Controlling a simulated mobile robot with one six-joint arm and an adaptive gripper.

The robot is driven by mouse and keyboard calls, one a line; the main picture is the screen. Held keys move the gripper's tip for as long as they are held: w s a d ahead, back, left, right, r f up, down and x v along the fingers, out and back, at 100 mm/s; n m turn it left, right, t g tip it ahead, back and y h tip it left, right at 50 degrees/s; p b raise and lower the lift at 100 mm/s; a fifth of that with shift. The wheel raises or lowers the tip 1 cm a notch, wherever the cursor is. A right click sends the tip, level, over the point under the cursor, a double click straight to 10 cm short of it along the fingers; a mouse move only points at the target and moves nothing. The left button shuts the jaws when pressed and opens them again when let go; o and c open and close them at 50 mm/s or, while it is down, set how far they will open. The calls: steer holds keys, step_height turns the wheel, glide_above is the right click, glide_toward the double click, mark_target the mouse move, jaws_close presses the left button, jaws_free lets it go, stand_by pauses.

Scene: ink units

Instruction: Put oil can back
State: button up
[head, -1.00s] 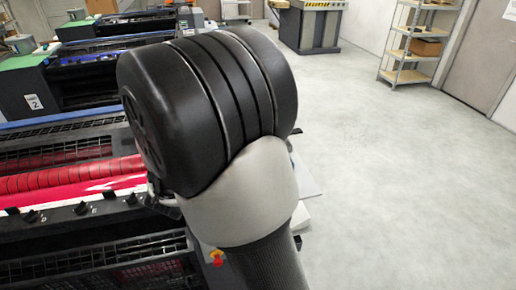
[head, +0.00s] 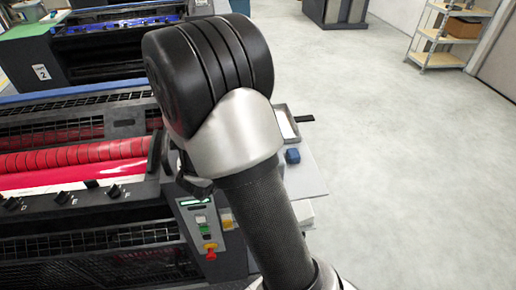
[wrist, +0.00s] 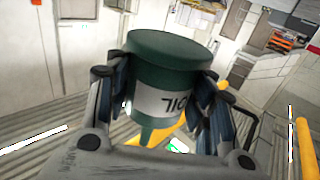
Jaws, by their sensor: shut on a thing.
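In the wrist view, a dark green oil can (wrist: 160,58) with a white label reading OIL upside down is between the fingers of my gripper (wrist: 165,82). The fingers are shut on its sides. A narrower green part of the can points toward the bottom of that view. In the head view, my own arm fills the middle and hides the can and most of the gripper, so the can's height over any surface cannot be told there.
In the head view, a press with a red roller (head: 80,155) stands at left, with a button panel (head: 205,232) beside my arm. A side table (head: 300,180) holds a grey tray (head: 286,122) and a blue object (head: 292,156). Open floor (head: 400,170) lies to the right.

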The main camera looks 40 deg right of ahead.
step_height(320, 180, down, 10)
steer(key=b, duration=0.3)
steer(key=shift+r, duration=0.2)
steer(key=shift+f, duration=0.1)
steer(key=shift+f, duration=0.15)
steer(key=o, duration=1.4)
steer(key=shift+c, duration=0.2)
steer(key=shift+r, duration=0.3)
steer(key=p+v, duration=0.2)
steer(key=v, duration=1)
